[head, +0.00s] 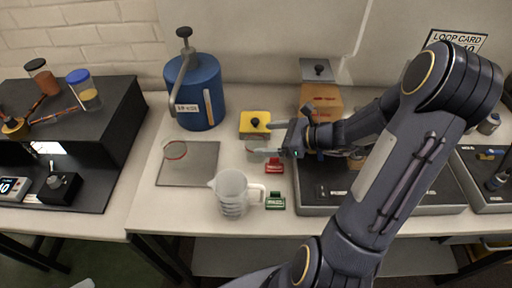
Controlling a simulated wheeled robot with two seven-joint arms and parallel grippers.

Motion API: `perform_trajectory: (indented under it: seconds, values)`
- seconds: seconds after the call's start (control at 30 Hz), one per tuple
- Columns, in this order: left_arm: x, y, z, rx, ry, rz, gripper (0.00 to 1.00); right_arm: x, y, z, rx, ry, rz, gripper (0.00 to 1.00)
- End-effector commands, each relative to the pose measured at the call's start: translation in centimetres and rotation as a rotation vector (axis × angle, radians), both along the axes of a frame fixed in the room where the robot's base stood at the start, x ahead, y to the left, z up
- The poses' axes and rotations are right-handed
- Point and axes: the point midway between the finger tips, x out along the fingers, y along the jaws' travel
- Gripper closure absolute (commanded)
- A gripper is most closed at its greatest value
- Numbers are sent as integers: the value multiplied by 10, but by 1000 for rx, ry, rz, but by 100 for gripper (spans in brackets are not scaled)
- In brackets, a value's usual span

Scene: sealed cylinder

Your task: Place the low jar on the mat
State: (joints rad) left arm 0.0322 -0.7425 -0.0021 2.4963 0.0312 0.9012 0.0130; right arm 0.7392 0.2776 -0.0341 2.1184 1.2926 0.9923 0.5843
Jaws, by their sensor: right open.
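The grey square mat (190,172) lies flat on the white bench, left of centre. My left gripper is not in view.
A clear measuring jug (231,193) stands at the mat's lower right. A blue cylinder (197,95) stands behind the mat, and a yellow block (255,124) behind my gripper. Red (275,165) and green (275,201) small items lie near the dark tray (312,200).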

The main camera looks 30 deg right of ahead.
Motion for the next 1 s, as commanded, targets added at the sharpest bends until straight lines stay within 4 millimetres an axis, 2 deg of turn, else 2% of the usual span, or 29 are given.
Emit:
perform_trajectory:
  seconds: [0.3,0.57,1.0]
  values:
    - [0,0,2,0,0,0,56,30,26,-16,2,1,2,16]
    - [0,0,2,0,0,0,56,32,27,-17,1,1,1,16]
    - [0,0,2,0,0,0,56,32,27,-16,1,-1,1,72]
